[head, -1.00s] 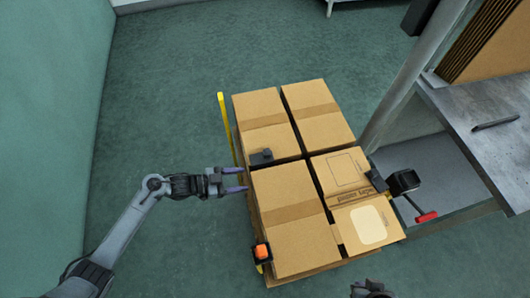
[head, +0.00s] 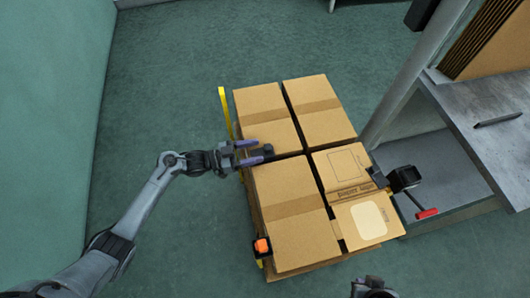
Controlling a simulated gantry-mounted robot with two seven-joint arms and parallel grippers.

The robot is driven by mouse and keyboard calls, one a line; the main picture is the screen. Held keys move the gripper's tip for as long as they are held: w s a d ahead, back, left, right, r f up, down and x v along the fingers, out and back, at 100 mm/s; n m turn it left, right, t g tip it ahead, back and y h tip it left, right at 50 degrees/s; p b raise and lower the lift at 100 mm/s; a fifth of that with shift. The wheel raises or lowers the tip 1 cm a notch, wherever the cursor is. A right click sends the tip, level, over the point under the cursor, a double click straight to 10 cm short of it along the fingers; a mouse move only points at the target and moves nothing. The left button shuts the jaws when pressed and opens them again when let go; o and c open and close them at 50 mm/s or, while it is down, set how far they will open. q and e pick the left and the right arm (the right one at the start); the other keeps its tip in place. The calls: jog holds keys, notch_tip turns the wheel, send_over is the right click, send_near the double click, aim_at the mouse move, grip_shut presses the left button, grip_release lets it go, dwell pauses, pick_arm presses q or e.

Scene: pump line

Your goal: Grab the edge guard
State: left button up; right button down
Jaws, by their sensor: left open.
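A small black edge guard (head: 268,150) sits on top of the cartons, at the inner edge of the left column near the seam between its two boxes. My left gripper (head: 260,151) is open, with its two purple-grey fingers on either side of the guard. The fingers partly hide it, and I cannot tell whether they touch it. Part of my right gripper (head: 372,288) shows at the bottom edge, too cut off to read its jaws.
Four cartons (head: 290,207) stand on a pallet. A black block with an orange part (head: 262,246) is at the front left, and a black device with a red handle (head: 427,213) at the right. A grey bench (head: 480,120) stands right.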

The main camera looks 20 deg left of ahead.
aim_at(264, 147)
pick_arm(q)
jog(key=x, duration=0.4)
jog(key=shift+w+b, duration=0.3)
jog(key=shift+w, duration=0.05)
jog(key=shift+c, duration=0.4)
jog(key=c, duration=1)
